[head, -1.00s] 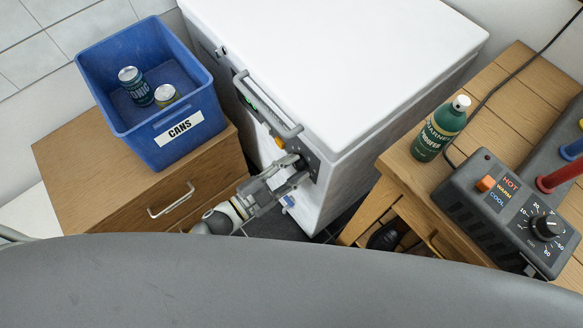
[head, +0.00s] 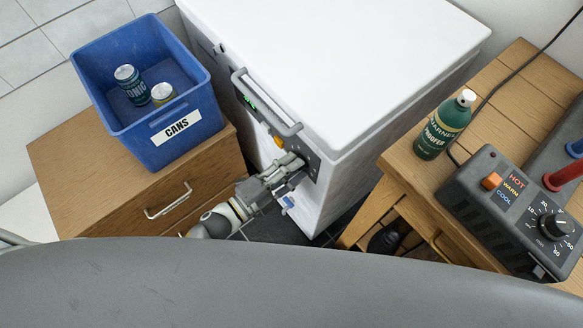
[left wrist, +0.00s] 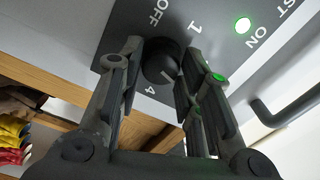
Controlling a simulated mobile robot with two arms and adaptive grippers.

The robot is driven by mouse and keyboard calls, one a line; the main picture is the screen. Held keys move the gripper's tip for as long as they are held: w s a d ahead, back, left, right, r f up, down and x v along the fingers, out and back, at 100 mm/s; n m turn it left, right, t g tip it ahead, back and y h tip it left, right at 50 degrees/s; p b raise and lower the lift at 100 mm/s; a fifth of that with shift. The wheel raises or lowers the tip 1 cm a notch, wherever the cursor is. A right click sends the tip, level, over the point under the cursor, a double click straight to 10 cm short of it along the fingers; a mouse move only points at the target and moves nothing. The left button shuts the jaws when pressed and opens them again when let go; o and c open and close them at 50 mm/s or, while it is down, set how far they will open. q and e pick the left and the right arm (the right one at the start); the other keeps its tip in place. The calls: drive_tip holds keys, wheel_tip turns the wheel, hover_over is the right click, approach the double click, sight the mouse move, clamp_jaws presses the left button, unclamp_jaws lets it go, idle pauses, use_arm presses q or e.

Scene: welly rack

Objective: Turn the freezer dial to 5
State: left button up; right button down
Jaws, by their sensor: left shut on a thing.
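The white chest freezer (head: 345,70) stands in the middle of the head view, with a dark control panel on its front. My left gripper (head: 294,166) is at the panel's lower right end and hides the dial in that view. In the left wrist view the black round freezer dial (left wrist: 160,60) sits between the two fingers of my left gripper (left wrist: 158,72), which is shut on it. OFF, 1 and 4 are readable around the dial; other numbers are hidden. A pale mark shows on the dial's lower right part. My right gripper is not in view.
The grey lid handle (head: 268,103) juts out above the panel; it also shows in the wrist view (left wrist: 285,110). A blue cans crate (head: 115,120) stands on a wooden cabinet at left. A green bottle (head: 442,128) and a heater control box (head: 505,205) stand on the right bench.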

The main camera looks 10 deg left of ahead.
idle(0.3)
use_arm(q)
drive_tip(key=o, duration=1)
drive_tip(key=shift+o, duration=0.2)
drive_tip(key=v, duration=1.2)
drive_tip(key=s+a+f+n+g+y+p, duration=0.1)
drive_tip(key=a+f+n+y, duration=0.45)
drive_tip(key=f, duration=0.55)
drive_tip(key=s+a+f+n+g+y+p, duration=0.2)
drive_tip(key=a+f+n+y, duration=0.4)
drive_tip(key=f, duration=0.5)
drive_tip(key=s+f+n+g, duration=0.4)
drive_tip(key=s+f, duration=0.3)
drive_tip(key=s, duration=0.3)
drive_tip(key=s+f+n+g+y+p, duration=0.1)
drive_tip(key=s+f+n+g, duration=0.3)
drive_tip(key=s, duration=0.6)
wheel_tip(320, 180, down, 3)
drive_tip(key=shift+s+r+n+g, duration=0.1)
drive_tip(key=shift+s+n+g, duration=0.25)
drive_tip(key=shift+n, duration=0.3)
